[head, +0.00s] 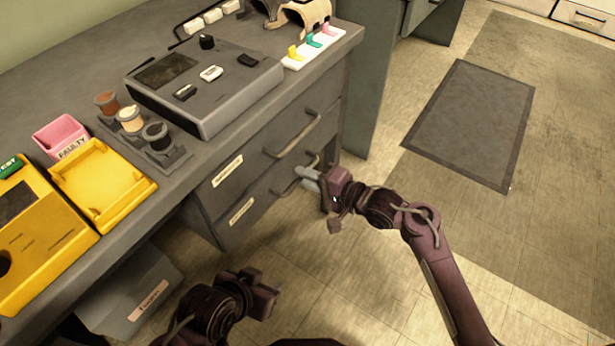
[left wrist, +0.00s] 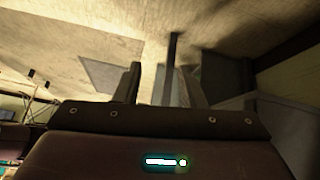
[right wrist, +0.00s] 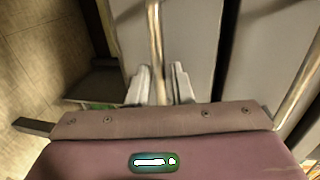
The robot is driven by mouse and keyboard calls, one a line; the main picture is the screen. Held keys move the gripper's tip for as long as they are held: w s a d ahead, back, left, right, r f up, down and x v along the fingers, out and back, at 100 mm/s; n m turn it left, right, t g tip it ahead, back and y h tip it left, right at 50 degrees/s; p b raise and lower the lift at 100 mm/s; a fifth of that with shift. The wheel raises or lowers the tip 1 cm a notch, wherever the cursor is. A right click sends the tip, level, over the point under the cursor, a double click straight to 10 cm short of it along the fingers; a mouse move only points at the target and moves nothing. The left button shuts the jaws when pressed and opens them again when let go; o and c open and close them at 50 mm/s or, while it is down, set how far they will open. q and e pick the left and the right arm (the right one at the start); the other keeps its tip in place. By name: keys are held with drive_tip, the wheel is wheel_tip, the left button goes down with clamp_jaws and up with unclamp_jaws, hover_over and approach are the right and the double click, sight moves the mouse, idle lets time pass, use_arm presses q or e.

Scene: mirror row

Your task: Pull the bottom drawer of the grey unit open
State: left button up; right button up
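The grey unit stands under the bench, with an upper drawer and a bottom drawer (head: 241,211), each with a small label and a bar handle. The bottom drawer looks flush with the unit. My right gripper (head: 308,178) is at the bottom drawer's handle (head: 285,189). In the right wrist view the handle (right wrist: 155,35) runs between the fingers of my right gripper (right wrist: 161,84). The fingers are partly apart, with a narrow gap seen on each side of the bar. My left gripper (head: 279,289) is low in front of the bench, open and empty in the left wrist view (left wrist: 163,85).
The upper drawer's handle (head: 293,136) is just above my right gripper. A grey labelled bin (head: 130,295) stands under the bench at the left. The bench top (head: 190,165) carries a grey device, yellow trays and small cups. The floor mat (head: 470,125) area is clear.

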clamp_jaws()
use_arm(q)
drive_tip(key=shift+r, duration=0.1)
